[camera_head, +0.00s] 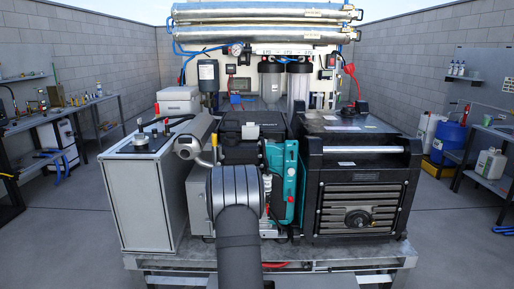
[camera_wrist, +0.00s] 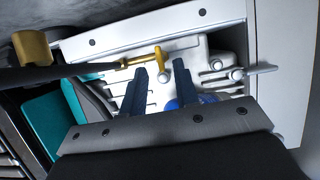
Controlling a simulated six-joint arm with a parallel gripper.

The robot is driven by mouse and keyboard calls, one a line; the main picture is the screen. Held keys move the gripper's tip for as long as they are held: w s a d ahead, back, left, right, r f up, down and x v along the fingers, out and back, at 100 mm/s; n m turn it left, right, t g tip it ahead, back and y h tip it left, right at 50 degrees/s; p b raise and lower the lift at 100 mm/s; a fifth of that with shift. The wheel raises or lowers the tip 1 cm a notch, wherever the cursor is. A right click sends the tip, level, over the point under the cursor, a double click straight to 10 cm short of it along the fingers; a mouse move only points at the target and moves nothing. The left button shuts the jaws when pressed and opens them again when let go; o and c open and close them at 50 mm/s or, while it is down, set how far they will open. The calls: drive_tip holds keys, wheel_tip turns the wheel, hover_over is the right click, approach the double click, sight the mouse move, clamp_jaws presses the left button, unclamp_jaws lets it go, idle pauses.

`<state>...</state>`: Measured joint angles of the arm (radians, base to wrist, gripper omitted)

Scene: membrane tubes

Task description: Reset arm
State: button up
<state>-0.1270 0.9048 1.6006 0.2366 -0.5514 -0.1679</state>
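My gripper (camera_wrist: 159,67) shows in the wrist view with its two dark fingers spread apart and nothing held between them. A yellow T-shaped handle (camera_wrist: 159,62) and white fittings lie beyond the fingertips; I cannot tell the exact distance. In the head view my dark arm (camera_head: 238,240) rises from the bottom centre in front of the machinery, and the gripper's fingers are hidden there. The silver membrane tubes (camera_head: 262,14) lie horizontally across the top of the rack at the back.
A grey box cabinet (camera_head: 140,200) stands left of my arm and a black generator (camera_head: 358,185) stands right of it. A teal unit (camera_head: 284,182) is close beside my arm. Workbenches line both side walls. The floor at both sides is largely open.

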drive_tip(key=v, duration=1.4)
drive_tip(key=x, duration=1.8)
drive_tip(key=shift+s+m, duration=0.2)
drive_tip(key=shift+m, duration=0.1)
drive_tip(key=shift+d+m+y, duration=0.15)
drive_tip(key=shift+m+y, duration=0.95)
drive_tip(key=shift+m, duration=0.1)
drive_tip(key=v, duration=1.7)
drive_tip(key=shift+s, duration=0.1)
